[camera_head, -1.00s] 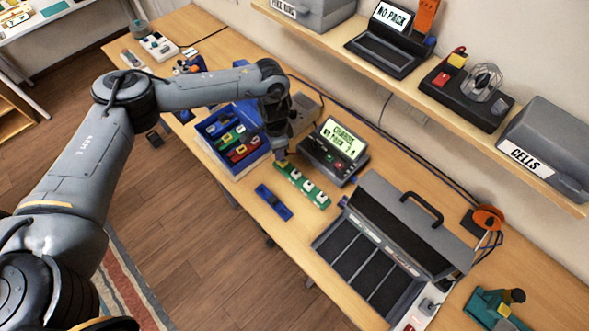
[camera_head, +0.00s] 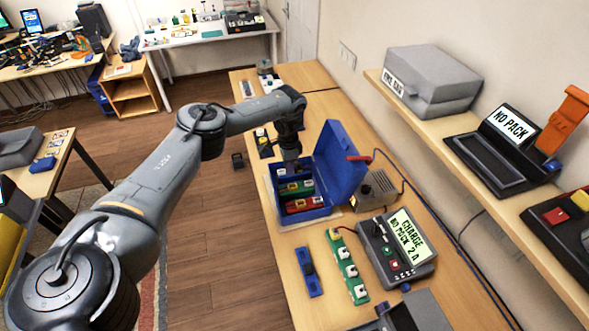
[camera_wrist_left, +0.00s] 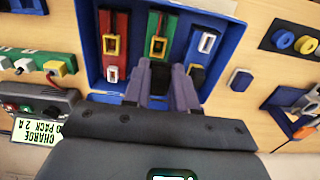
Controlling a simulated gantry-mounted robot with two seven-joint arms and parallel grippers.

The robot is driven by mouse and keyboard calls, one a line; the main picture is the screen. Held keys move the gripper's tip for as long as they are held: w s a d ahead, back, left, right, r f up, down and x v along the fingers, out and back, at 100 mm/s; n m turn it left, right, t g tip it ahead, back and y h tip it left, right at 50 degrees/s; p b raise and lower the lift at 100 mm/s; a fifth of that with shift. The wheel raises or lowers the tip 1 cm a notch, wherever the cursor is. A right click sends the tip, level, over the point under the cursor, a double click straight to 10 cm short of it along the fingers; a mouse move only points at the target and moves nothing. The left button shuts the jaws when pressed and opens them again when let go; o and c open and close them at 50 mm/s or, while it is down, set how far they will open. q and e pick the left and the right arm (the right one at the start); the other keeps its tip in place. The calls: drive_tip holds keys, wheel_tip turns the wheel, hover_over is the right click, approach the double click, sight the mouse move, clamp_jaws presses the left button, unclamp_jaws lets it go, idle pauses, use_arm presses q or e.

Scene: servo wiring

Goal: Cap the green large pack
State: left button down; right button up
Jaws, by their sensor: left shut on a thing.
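The green large pack (camera_head: 297,187) lies in the middle slot of the open blue box (camera_head: 285,224), between a red pack (camera_head: 305,204) and a blue one. My left gripper (camera_head: 291,166) is over the box, pointing down. In the left wrist view its fingers (camera_wrist_left: 163,84) are at the near end of the green pack. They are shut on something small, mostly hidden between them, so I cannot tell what. My right gripper is not in view.
A green strip with several white blocks (camera_head: 347,265) and a blue piece (camera_head: 308,271) lie nearer on the bench. A charger (camera_head: 397,246) reading "CHARGE NO PACK 2 A" stands beside them. The raised box lid (camera_head: 343,163) stands on the right. A shelf runs along the wall.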

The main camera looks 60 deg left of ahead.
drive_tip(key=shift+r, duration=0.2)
use_arm(q)
drive_tip(key=shift+r+p, duration=0.15)
drive_tip(key=shift+p, duration=0.35)
drive_tip(key=b, duration=0.4)
hover_over(296, 189)
drive_tip(key=s+a, duration=0.2)
drive_tip(key=shift+w+f, duration=0.1)
drive_tip(key=shift+f, duration=2.9)
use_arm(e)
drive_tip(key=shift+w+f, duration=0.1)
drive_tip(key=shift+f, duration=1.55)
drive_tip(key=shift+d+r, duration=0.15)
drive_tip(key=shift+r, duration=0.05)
use_arm(q)
drive_tip(key=shift+p, duration=0.45)
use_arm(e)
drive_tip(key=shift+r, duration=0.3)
use_arm(q)
drive_tip(key=shift+f+b, duration=1.1)
drive_tip(key=shift+f, duration=0.3)
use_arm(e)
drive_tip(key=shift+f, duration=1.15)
use_arm(q)
drive_tip(key=c, duration=0.8)
unclamp_jaws()
drive_tip(key=shift+r, duration=0.1)
